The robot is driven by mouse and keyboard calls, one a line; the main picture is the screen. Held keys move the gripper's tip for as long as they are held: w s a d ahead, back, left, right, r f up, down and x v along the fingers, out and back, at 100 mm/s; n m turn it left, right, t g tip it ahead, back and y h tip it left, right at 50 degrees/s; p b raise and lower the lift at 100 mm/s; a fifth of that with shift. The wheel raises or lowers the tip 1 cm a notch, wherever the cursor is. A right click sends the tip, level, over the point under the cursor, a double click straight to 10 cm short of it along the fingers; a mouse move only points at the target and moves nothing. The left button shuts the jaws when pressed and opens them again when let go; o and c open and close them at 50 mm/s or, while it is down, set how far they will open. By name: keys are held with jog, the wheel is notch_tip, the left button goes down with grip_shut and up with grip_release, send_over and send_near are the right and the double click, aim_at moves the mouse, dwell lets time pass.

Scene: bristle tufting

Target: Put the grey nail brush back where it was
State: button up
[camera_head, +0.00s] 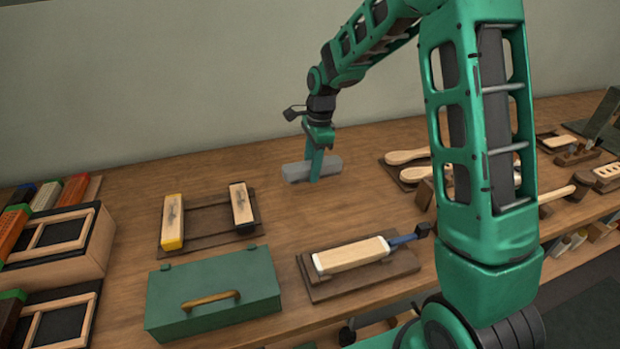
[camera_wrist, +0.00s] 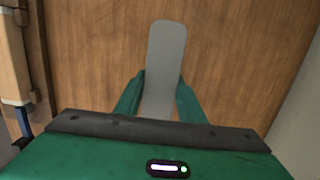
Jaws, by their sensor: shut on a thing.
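The grey nail brush (camera_head: 298,172) is a plain grey block with rounded ends, at the back middle of the bench. My gripper (camera_head: 318,165) is shut on it from above, one finger showing in front of its middle. The brush is level and at or just above the bench top; I cannot tell if it touches. In the wrist view the brush (camera_wrist: 165,50) runs lengthwise between my two green fingers (camera_wrist: 159,97). Its underside is hidden. A dark wooden rack (camera_head: 209,221) holds a yellow-edged brush (camera_head: 173,222) and a black-edged brush (camera_head: 241,205), with an empty gap between them.
A green box (camera_head: 215,290) with a brass handle stands at the front. A wooden block (camera_head: 350,255) lies on a dark board beside a blue-handled tool (camera_head: 403,239). Brushes and wooden tools crowd the right; framed boxes (camera_head: 55,240) stand left. Bench around my gripper is clear.

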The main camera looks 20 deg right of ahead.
jog(key=shift+f, duration=1.9)
jog(key=shift+f, duration=0.1)
jog(key=o, duration=1.2)
jog(key=r, duration=0.7)
jog(key=d+r, duration=0.1)
jog(key=r, duration=0.2)
jog(key=shift+d+r, duration=0.1)
jog(key=shift+r, duration=0.3)
jog(key=shift+d+r, duration=0.1)
jog(key=shift+r, duration=0.6)
jog(key=shift+s, duration=0.1)
